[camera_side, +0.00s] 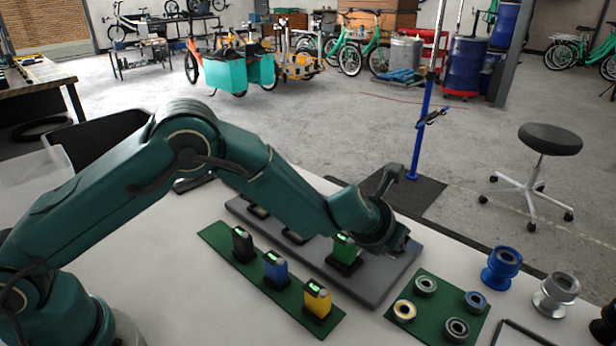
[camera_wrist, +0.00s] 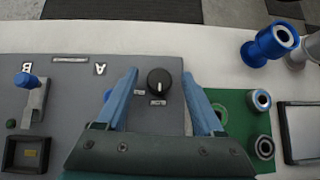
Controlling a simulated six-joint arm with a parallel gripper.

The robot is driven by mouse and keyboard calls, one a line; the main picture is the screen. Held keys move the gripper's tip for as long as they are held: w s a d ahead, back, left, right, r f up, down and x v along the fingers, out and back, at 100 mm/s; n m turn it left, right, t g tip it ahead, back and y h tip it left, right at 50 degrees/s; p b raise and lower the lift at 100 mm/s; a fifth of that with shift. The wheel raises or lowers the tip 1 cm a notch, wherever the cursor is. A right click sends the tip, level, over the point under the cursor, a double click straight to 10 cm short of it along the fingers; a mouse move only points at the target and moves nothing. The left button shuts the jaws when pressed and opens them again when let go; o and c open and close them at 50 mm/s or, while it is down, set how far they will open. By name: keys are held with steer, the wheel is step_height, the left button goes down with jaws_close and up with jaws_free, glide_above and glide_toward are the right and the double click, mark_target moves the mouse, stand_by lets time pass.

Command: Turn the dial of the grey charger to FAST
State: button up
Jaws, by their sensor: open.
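The charger is a grey board (camera_wrist: 75,112) with its black round dial (camera_wrist: 158,82) in the middle of the wrist view. A thin pale mark shows on the dial; two small label plates sit beside and below it, too small to read. My gripper (camera_wrist: 160,71) is open, with one blue finger on each side of the dial and a gap visible to both. I cannot tell its height over the dial. In the side view, my gripper (camera_side: 402,243) is over the right end of the grey board (camera_side: 375,290), and the dial is hidden.
A green battery (camera_side: 344,248) stands on the board near my wrist. Black, blue and yellow batteries (camera_side: 317,298) stand on a green strip in front. A green mat (camera_side: 432,292) with several rings, and blue (camera_side: 502,268) and silver hubs (camera_side: 556,294), lie to the right.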

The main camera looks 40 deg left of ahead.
steer(key=shift+d+n, duration=0.1)
steer(key=shift+n, duration=0.2)
steer(key=shift+n+y, duration=1)
steer(key=shift+s+d+r, duration=0.1)
steer(key=shift+s+r, duration=0.05)
steer(key=shift+s, duration=0.1)
steer(key=v, duration=0.5)
steer(key=a+r+m+t+h, duration=0.1)
steer(key=a+r+m+t, duration=0.1)
steer(key=r, duration=1)
steer(key=a+r+m+t+h, duration=0.1)
steer(key=a+r+m+t, duration=0.2)
steer(key=a+r, duration=0.4)
step_height(320, 180, up, 6)
steer(key=shift+w+a+f+m, duration=0.1)
steer(key=shift+w+a+m, duration=0.15)
steer(key=shift+w+m, duration=0.15)
